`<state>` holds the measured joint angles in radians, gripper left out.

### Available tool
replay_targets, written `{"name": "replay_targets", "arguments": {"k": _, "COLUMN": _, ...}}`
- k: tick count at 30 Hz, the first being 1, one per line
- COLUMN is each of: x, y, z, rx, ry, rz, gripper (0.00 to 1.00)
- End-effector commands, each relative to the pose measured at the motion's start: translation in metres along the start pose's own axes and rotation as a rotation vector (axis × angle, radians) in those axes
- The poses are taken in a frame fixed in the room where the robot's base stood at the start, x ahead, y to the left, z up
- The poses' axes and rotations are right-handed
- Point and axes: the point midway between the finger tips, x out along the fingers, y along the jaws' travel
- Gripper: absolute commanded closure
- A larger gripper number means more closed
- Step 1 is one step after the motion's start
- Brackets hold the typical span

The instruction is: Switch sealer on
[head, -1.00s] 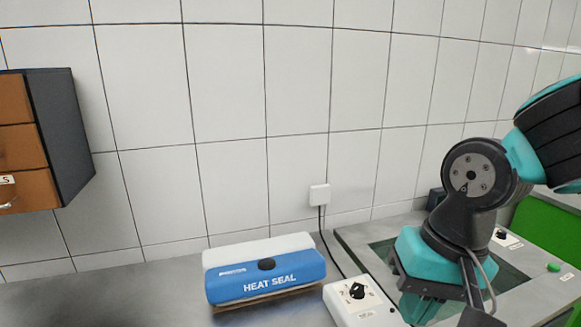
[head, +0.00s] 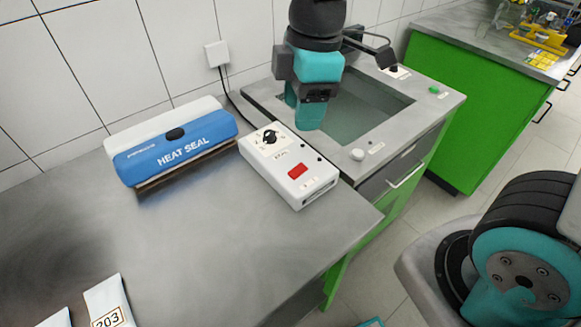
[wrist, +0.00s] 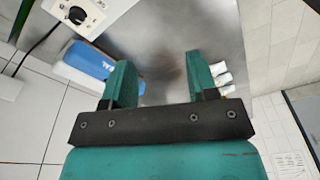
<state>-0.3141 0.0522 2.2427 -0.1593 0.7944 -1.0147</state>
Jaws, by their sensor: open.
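The blue and white heat sealer (head: 178,150) lies on the steel bench near the wall; it also shows in the wrist view (wrist: 92,58). To its right is a white control box (head: 290,170) with a black knob (head: 270,137) and a red rocker switch (head: 298,171). In the wrist view the box (wrist: 85,14) is at the top left, with its knob showing and the red switch out of frame. My gripper (head: 308,120) is above and behind the box, beside the basin, apart from the box. In the wrist view its fingers (wrist: 160,72) are spread and empty.
A sunken basin (head: 365,115) with a steel rim lies right of the box. Pouches, one labelled 203 (head: 108,305), lie at the front left. The bench (head: 230,240) in front of the sealer is clear.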

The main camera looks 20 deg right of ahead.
Motion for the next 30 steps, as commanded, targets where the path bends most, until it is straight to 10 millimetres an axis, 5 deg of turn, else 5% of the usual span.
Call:
{"name": "replay_targets", "arguments": {"k": 3, "x": 0.017, "y": 0.031, "z": 0.001, "rx": -0.218, "ry": -0.065, "rz": -0.005, "gripper": 0.47}}
{"name": "replay_targets", "arguments": {"k": 9, "x": 0.029, "y": 0.053, "z": 0.003, "rx": -0.407, "ry": -0.117, "rz": -0.02, "gripper": 0.47}}
{"name": "replay_targets", "arguments": {"k": 17, "x": 0.058, "y": 0.054, "z": 0.007, "rx": -0.426, "ry": -0.122, "rz": -0.026, "gripper": 0.47}}
{"name": "replay_targets", "arguments": {"k": 30, "x": 0.157, "y": 0.054, "z": 0.019, "rx": -0.425, "ry": -0.121, "rz": -0.026, "gripper": 0.47}}
